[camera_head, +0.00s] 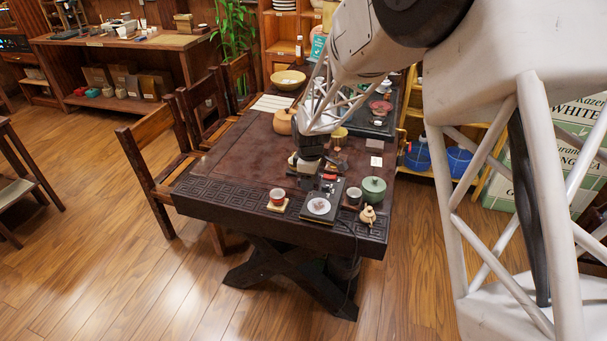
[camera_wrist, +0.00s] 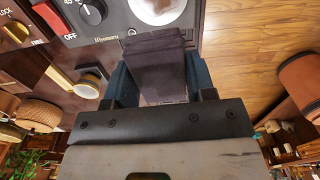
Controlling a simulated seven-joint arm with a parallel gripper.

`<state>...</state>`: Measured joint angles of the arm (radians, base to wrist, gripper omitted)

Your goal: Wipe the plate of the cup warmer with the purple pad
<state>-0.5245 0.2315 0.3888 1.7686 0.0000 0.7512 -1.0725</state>
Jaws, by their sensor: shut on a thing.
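The cup warmer (camera_head: 322,216) is a dark box near the front edge of the table, with a pale round plate (camera_head: 319,206) on top. In the wrist view the warmer's dark panel (camera_wrist: 115,24) shows a knob and the word OFF, with part of the pale plate (camera_wrist: 158,8) at the top edge. My gripper (camera_wrist: 160,72) is shut on the dark purple pad (camera_wrist: 158,78), which sits between the two bluish fingers. In the head view my gripper (camera_head: 307,180) is just behind the warmer, and the pad cannot be made out. Whether the pad touches the warmer is unclear.
A red cup (camera_head: 277,197) on a coaster stands left of the warmer. A small cup (camera_head: 354,195), a green lidded pot (camera_head: 373,189) and a small tan teapot-like figure (camera_head: 368,215) stand to its right. A cable hangs off the front edge. The table's left middle (camera_head: 235,150) is clear.

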